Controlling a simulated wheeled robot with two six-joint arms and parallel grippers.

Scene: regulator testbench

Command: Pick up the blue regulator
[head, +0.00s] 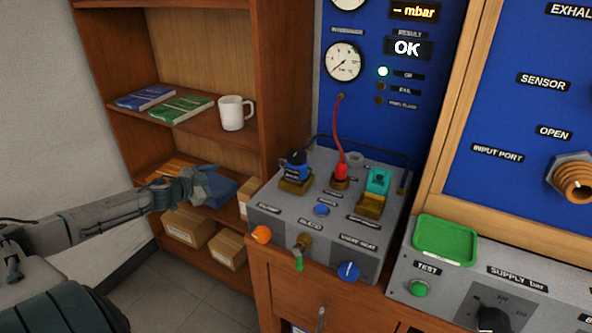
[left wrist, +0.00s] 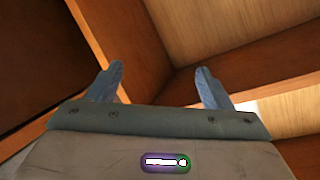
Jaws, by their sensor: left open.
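The blue regulator (head: 296,166), with a black top, stands upright in a brass-coloured seat on the left of the grey testbench box (head: 275,216). My left gripper (head: 205,180) is to its left, in front of the wooden shelf, clearly apart from the regulator. In the left wrist view the left gripper (left wrist: 160,70) is open, its two blue-grey fingers wide apart with nothing between them. The regulator does not show in that view. My right gripper is in neither view.
The wooden shelf (head: 190,125) holds books, a white mug (head: 234,113) and cardboard boxes (head: 187,227). A red connector (head: 341,172) with a hose and a teal-topped part (head: 378,181) stand on the testbench. A green tray (head: 446,240) lies at the right.

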